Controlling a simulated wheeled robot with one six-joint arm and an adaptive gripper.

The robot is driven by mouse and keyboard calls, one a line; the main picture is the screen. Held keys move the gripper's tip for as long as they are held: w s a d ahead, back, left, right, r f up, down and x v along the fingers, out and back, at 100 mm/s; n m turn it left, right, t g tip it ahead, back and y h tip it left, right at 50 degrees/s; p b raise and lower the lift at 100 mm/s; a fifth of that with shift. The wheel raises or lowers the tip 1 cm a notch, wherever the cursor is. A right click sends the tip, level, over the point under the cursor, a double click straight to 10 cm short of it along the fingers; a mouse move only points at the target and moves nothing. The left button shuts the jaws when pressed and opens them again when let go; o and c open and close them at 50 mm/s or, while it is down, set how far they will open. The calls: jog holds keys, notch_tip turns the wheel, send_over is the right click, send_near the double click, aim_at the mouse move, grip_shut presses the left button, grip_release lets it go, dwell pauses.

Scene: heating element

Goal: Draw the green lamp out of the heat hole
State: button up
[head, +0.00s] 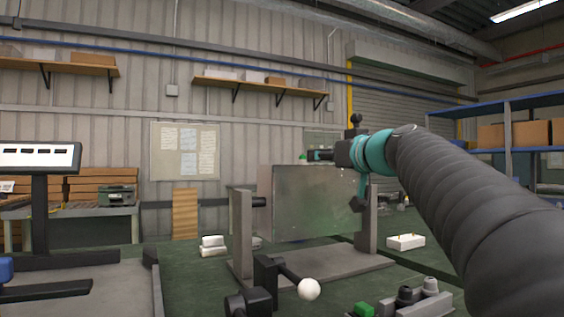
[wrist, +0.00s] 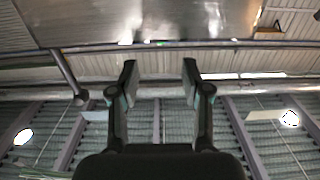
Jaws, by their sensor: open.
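A flat grey metal panel (head: 312,203) stands upright in a grey frame (head: 243,232) in the head view. A small green spot (head: 302,157), possibly the green lamp, shows just above the panel's top edge; most of it is hidden. In the wrist view, the panel (wrist: 140,20) fills the top, and a tiny green spot (wrist: 147,41) lies at its edge, ahead of the fingers. My gripper (head: 318,155) is above the panel's top edge, to the right of the green spot. In the wrist view my gripper (wrist: 158,78) is open, with nothing between its fingers. The heat hole is not clearly seen.
A black lever with a white ball (head: 309,289) stands in front of the panel. A grey holder (head: 415,303) with black knobs and a green block (head: 364,309) are at the bottom right. A white block (head: 405,242) lies right of the frame. A display stand (head: 40,157) is at left.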

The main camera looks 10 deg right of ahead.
aim_at(304, 158)
jog(key=p+x, duration=0.3)
jog(key=x, duration=0.7)
jog(key=shift+f, duration=0.15)
jog(key=c, duration=0.9)
